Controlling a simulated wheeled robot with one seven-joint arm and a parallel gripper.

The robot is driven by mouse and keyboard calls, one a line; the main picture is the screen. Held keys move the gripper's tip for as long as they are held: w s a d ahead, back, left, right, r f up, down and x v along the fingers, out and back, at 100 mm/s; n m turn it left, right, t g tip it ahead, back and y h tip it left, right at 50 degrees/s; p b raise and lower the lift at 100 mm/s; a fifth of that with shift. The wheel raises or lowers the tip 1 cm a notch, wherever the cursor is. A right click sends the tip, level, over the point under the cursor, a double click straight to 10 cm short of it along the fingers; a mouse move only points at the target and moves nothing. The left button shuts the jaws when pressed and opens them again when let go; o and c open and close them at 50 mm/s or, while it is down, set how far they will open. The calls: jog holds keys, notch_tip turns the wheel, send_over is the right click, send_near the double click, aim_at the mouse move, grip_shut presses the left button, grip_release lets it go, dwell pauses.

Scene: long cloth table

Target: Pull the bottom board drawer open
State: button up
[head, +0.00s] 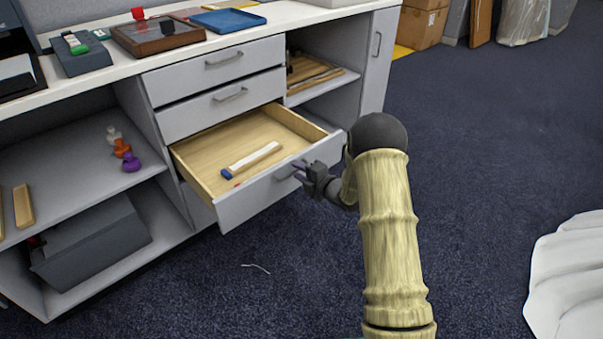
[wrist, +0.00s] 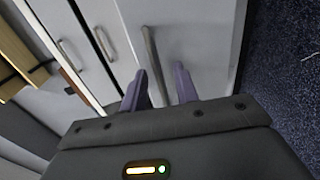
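The bottom drawer (head: 262,196) of the grey cabinet is pulled well out, showing its light wood inside. A whitish stick with a blue end (head: 252,160) lies in it. My gripper (head: 298,172) is at the right part of its front, by the bar handle (head: 286,174). In the wrist view, my gripper's two purple-grey fingers (wrist: 160,84) stand apart. My gripper hides part of the handle in the head view.
Two shut drawers (head: 222,104) are above the open one. Open shelves (head: 75,150) with small figures and a grey box are on the left. Trays and boxes lie on the cabinet top. The dark carpet (head: 490,150) at right is mostly clear.

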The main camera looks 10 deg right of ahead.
jog(key=p+v, duration=0.4)
jog(key=v, duration=1.3)
jog(key=shift+s, duration=0.2)
jog(key=shift+w+d+r, duration=0.1)
jog(key=shift+r, duration=0.05)
jog(key=s+r+m+g+h+p, duration=0.1)
jog(key=s+r+m+g+h, duration=0.25)
jog(key=r+m+h, duration=0.65)
jog(key=s+a+m+g+y, duration=0.1)
jog(key=s+a+m+g, duration=0.15)
jog(key=s+m, duration=0.55)
jog(key=s+a+m+g, duration=0.2)
jog(key=s+m+g, duration=0.2)
jog(key=s+m, duration=0.45)
notch_tip(320, 180, up, 39)
jog(key=s+n+p, duration=0.1)
jog(key=p, duration=3.7)
jog(key=shift+s+a+n+p, duration=0.15)
jog(key=shift+n+p, duration=0.15)
jog(key=shift+n, duration=0.05)
